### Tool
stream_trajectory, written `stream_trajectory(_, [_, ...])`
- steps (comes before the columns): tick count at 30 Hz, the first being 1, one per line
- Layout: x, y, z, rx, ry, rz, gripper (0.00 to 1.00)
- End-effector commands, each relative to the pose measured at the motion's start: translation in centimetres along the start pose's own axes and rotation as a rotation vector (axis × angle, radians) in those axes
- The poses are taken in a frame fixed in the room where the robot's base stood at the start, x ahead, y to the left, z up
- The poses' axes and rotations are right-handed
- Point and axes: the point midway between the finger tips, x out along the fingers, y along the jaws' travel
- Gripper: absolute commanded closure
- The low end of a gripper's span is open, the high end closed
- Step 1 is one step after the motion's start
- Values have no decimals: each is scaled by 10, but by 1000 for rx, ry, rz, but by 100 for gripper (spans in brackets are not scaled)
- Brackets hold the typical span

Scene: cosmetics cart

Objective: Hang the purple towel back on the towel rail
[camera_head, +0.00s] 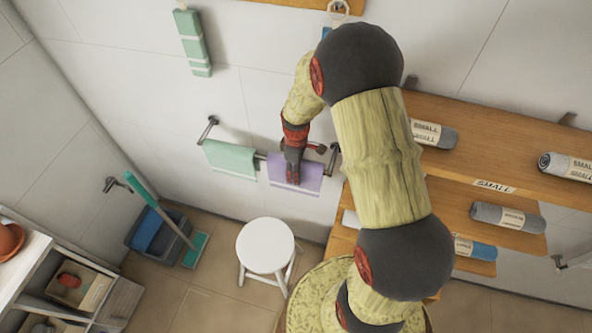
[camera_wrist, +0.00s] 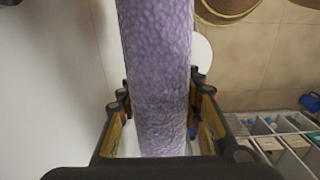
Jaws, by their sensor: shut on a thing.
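The purple towel (camera_head: 310,180) is at the right part of the towel rail (camera_head: 333,160), beside a green towel (camera_head: 230,158) that hangs on the rail's left part. My gripper (camera_head: 292,172) is in front of the purple towel and covers part of it. In the wrist view the towel (camera_wrist: 155,60) runs as a thick lilac strip down between the fingers of my gripper (camera_wrist: 160,112), which is shut on it. The gripper hides part of the rail, so I cannot tell whether the towel's weight rests on it.
A white stool (camera_head: 265,245) stands on the floor below the rail. A blue bucket (camera_head: 155,238) with a green-handled mop (camera_head: 158,208) is at the left. Wooden shelves (camera_head: 490,135) with rolled towels are close on the right. A green towel (camera_head: 193,42) hangs higher up.

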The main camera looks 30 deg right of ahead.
Motion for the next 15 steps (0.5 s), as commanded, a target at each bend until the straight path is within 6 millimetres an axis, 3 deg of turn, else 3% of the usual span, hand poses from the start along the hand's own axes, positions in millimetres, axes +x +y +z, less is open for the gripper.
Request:
stream_trajectory(12, [4, 0, 0, 0, 0, 0, 98])
stream_trajectory(13, [4, 0, 0, 0, 0, 0, 63])
stream_trajectory(15, [4, 0, 0, 0, 0, 0, 59])
